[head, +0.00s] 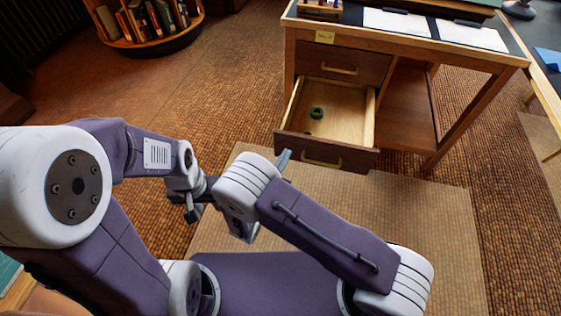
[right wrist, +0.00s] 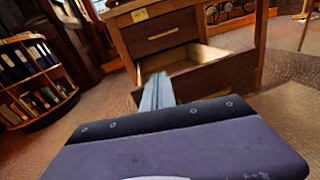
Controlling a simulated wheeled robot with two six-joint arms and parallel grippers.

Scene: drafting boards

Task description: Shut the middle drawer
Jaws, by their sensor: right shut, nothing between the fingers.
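The open drawer (head: 343,98) is pulled out of the desk below a closed top drawer (head: 342,66). It has a pale wood inside, a dark front (head: 325,154) and a brass handle; a small green ring-shaped thing (head: 317,113) lies in it. The open drawer also shows in the right wrist view (right wrist: 205,82). My right gripper (head: 284,158) is shut and empty, its tips pointing at the left end of the drawer front; contact cannot be told. Its fingers show in the right wrist view (right wrist: 157,92). My left gripper (head: 190,205) is further left, away from the desk, partly hidden by its arm.
The desk top (head: 400,45) holds papers and a small wooden holder (head: 320,9). An open space with a low shelf (head: 405,110) is right of the drawers. A round bookcase (head: 150,40) stands at the back left. A mat (head: 440,215) lies before the desk.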

